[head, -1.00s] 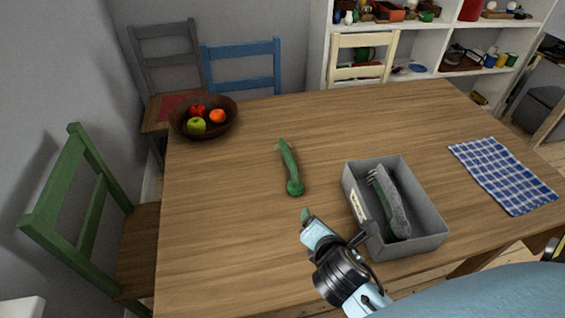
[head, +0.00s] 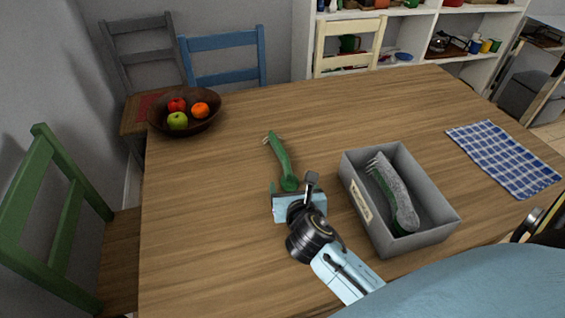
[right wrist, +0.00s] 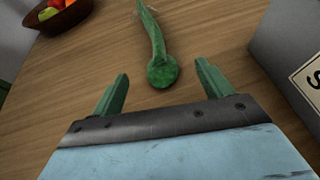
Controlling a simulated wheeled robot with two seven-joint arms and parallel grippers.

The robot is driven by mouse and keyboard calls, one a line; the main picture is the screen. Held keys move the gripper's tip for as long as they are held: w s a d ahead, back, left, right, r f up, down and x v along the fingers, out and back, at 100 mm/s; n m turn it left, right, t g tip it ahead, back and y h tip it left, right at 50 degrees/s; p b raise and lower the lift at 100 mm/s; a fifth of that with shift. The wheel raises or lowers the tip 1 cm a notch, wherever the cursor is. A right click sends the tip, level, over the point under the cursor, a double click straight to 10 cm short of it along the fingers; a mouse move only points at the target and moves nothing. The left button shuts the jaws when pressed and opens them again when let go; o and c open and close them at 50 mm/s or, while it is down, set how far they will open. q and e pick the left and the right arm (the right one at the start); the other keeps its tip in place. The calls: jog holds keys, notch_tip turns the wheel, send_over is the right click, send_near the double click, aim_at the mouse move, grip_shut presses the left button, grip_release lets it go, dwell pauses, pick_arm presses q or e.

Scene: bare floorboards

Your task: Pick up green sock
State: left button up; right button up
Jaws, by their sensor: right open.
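The green sock (head: 279,160) is a long, narrow, slightly curved shape lying on the wooden table, with a rounded near end and thin pale prongs at its far end. In the right wrist view the sock (right wrist: 159,60) has its rounded end between and just ahead of my fingertips. My right gripper (head: 291,185) is open and empty, at the sock's near end. In the wrist view its two green fingers (right wrist: 162,72) stand apart on either side of that end, with no visible contact. My left gripper is not in view.
A grey box (head: 438,227) with a label stands right of the gripper, holding a grey fuzzy piece and a green one. A bowl (head: 205,122) of fruit is at the far left. A blue checked cloth (head: 503,158) lies right. The table's middle back is clear.

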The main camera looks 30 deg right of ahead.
aim_at(289, 174)
jog(key=shift+x, duration=0.85)
jog(key=b+x, duration=0.1)
jog(key=x, duration=0.2)
jog(key=shift+w+f, duration=0.15)
jog(key=shift+w, duration=0.05)
jog(key=shift+w+d+f+b, duration=0.2)
jog(key=shift+w+d+b, duration=0.15)
jog(key=shift+w, duration=0.2)
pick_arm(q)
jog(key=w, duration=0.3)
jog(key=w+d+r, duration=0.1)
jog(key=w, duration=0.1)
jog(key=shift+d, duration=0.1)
pick_arm(e)
jog(key=c, duration=1.1)
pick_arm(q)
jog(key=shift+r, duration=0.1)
pick_arm(e)
jog(key=shift+o, duration=0.2)
jog(key=shift+r, duration=0.1)
